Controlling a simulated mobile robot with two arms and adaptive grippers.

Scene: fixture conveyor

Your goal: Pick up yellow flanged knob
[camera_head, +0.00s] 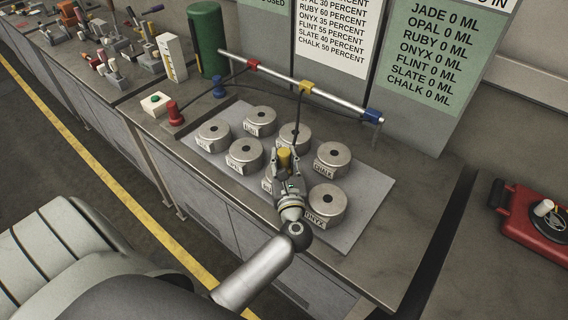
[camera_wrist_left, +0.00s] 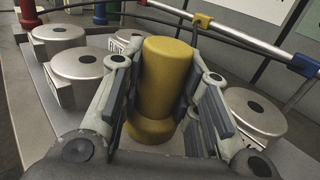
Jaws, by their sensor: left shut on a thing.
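The yellow flanged knob (camera_wrist_left: 166,82) stands between the fingers of my left gripper (camera_wrist_left: 168,100) in the left wrist view. It is a plain cylinder with a wider flange at its lower end. In the head view the knob (camera_head: 284,157) shows as a small yellow top in my left gripper (camera_head: 286,165), above the grey plate with the round metal fixtures. My left gripper is shut on the knob. Whether the knob touches anything beneath is hidden by the gripper. My right gripper is not in view.
Several labelled round metal fixtures (camera_head: 325,201) with dark centre holes stand on the grey plate (camera_head: 367,205) around my gripper. A metal rail (camera_head: 278,74) with red, yellow and blue clamps and hanging cables runs behind. A red knob (camera_head: 174,114) and a blue knob (camera_head: 218,88) stand at left.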

